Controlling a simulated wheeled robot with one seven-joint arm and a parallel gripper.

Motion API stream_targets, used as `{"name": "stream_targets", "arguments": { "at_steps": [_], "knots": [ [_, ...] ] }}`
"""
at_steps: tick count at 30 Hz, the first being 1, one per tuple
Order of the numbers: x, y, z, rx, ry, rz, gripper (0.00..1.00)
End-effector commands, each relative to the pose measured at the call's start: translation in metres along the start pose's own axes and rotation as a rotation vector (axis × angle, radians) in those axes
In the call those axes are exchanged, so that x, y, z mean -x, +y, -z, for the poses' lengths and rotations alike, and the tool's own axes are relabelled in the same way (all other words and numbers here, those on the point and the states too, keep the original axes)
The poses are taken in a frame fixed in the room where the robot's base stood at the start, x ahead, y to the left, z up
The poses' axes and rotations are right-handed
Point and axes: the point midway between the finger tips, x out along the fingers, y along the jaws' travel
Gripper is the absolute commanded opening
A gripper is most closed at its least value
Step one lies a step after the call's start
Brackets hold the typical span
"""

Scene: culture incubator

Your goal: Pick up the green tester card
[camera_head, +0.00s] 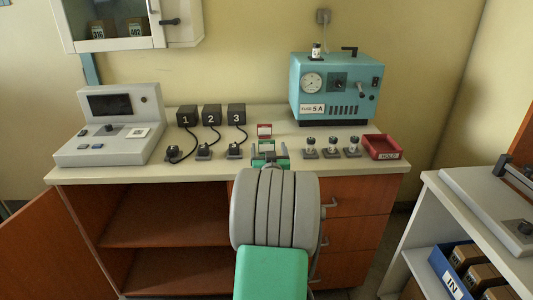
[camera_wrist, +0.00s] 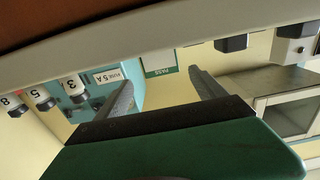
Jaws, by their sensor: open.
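The green tester card shows in the wrist view as a white card with a green border and the word PASS (camera_wrist: 160,58). In the head view a small green-edged card (camera_head: 266,146) shows just beyond my gripper (camera_head: 270,154), mostly hidden by my arm. My gripper is open; in the wrist view its two dark fingers (camera_wrist: 160,79) point toward the card, one on each side. I cannot tell whether they touch it.
A teal incubator (camera_head: 335,88) stands behind. An orange door (camera_head: 50,235) hangs open below left.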

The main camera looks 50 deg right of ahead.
Motion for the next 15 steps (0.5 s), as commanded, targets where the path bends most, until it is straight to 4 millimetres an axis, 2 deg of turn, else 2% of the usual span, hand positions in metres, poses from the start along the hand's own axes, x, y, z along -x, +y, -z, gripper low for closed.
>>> {"name": "stream_targets", "arguments": {
  "at_steps": [6, 9, 15],
  "knots": [
    [-0.038, -0.003, -0.003, 0.0, -0.002, 0.002, 0.8],
    [-0.05, -0.003, -0.003, 0.0, -0.002, 0.001, 0.8],
    [-0.053, -0.003, -0.003, 0.0, -0.002, 0.001, 0.8]
  ]
}}
